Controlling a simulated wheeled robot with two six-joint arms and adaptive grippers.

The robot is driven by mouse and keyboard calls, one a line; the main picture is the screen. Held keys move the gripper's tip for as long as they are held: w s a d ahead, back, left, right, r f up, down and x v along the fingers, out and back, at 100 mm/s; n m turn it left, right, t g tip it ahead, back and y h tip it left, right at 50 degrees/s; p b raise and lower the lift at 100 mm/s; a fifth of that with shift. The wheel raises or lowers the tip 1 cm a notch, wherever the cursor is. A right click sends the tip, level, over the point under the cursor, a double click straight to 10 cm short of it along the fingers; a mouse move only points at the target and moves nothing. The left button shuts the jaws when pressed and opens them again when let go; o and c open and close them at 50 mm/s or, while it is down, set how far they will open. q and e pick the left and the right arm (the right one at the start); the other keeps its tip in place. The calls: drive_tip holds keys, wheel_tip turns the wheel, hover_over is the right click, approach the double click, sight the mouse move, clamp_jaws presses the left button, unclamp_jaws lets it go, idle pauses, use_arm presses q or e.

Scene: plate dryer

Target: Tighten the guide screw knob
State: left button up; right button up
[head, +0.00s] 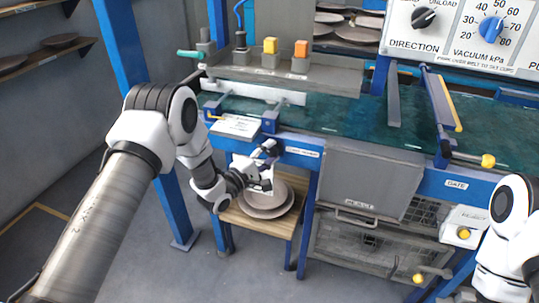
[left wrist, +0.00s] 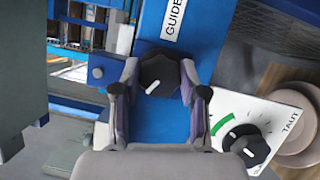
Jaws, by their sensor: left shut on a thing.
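The guide screw knob (left wrist: 160,75) is black and round with a white pointer line, beside a white label reading "GUIDE" (left wrist: 174,18) on the blue rail. The line points toward the lower left of the left wrist view. My left gripper (left wrist: 158,88) has one finger on each side of the knob and is shut on it. In the head view the left gripper (head: 272,150) is at the front of the blue rail, just left of the small label (head: 303,151), and the knob is mostly hidden there. My right gripper is out of view.
A second black knob (left wrist: 245,145) sits on a white panel with a green arc and the word "TAUT", close to the left gripper. Plates (head: 268,203) lie on a wooden shelf below. A grey bin front (head: 365,183) stands to the right. The green belt (head: 345,118) runs behind.

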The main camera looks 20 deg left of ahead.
use_arm(q)
drive_tip(key=shift+f, duration=0.1)
drive_tip(key=o, duration=1.1)
drive_tip(key=shift+a, duration=0.1)
drive_tip(key=v, duration=1.2)
drive_tip(key=shift+s, duration=0.1)
